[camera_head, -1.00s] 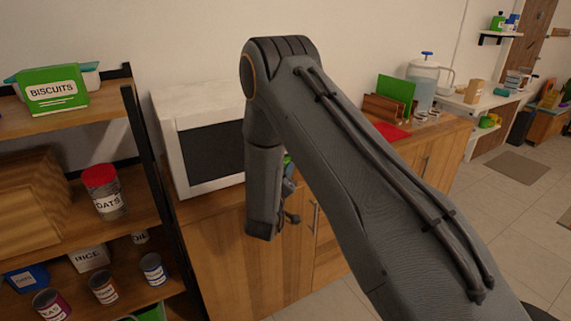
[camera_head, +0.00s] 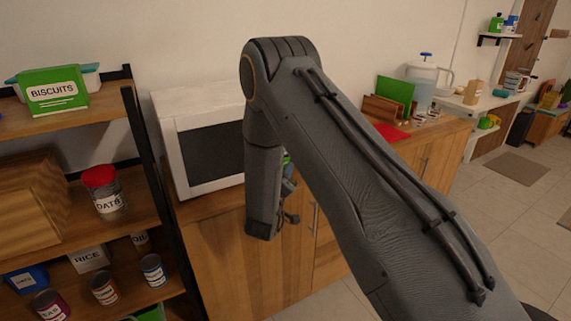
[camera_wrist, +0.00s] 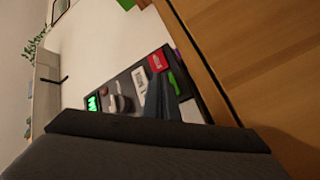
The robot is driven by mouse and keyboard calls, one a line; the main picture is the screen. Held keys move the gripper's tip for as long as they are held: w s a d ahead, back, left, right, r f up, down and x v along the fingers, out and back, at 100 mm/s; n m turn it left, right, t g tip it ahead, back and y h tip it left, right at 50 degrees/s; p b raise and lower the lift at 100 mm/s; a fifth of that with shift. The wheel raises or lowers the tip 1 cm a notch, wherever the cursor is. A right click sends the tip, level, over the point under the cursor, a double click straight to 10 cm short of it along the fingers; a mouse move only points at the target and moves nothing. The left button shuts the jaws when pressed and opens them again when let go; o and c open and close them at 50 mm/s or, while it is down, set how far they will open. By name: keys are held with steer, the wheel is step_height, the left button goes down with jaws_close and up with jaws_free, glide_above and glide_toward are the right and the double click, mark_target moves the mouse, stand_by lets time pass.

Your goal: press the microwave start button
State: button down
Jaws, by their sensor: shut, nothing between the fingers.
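The white microwave (camera_head: 190,110) with a dark door window stands on the wooden counter in the head view; my arm hides its right side. The wrist view shows its dark control panel (camera_wrist: 130,80), turned on its side, with a lit green display (camera_wrist: 93,102) and a round knob (camera_wrist: 120,103). A red button (camera_wrist: 158,60) and a green button (camera_wrist: 173,82) lie towards the panel's far end. I cannot read which is start. My gripper (camera_wrist: 162,84) is shut and empty, its fingertips over the panel close to the green button. I cannot tell whether they touch it.
A shelf rack (camera_head: 135,125) with a biscuits box (camera_head: 52,92) and several cans stands left of the microwave. A red mat (camera_head: 392,132), a green board (camera_head: 396,93) and a drink dispenser (camera_head: 424,80) are on the counter to the right.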

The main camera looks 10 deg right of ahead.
steer(key=shift+w+a+r, duration=0.4)
steer(key=shift+w+r, duration=0.2)
steer(key=shift+w, duration=0.05)
steer(key=shift+s+f, duration=0.15)
steer(key=shift+f, duration=0.1)
stand_by(0.5)
steer(key=shift+s, duration=0.1)
steer(key=shift+s+d+f+p, duration=0.3)
steer(key=shift+s+f+p, duration=0.15)
steer(key=shift+s+f, duration=0.1)
steer(key=shift+s+d+f+p, duration=0.25)
steer(key=shift+s+f+p, duration=0.2)
steer(key=shift+f, duration=0.1)
steer(key=shift+s+d+r, duration=0.2)
steer(key=shift+s+r, duration=0.15)
steer(key=shift+s, duration=0.25)
steer(key=shift+s+d+r, duration=0.2)
steer(key=shift+s+r, duration=0.1)
steer(key=shift+s, duration=0.25)
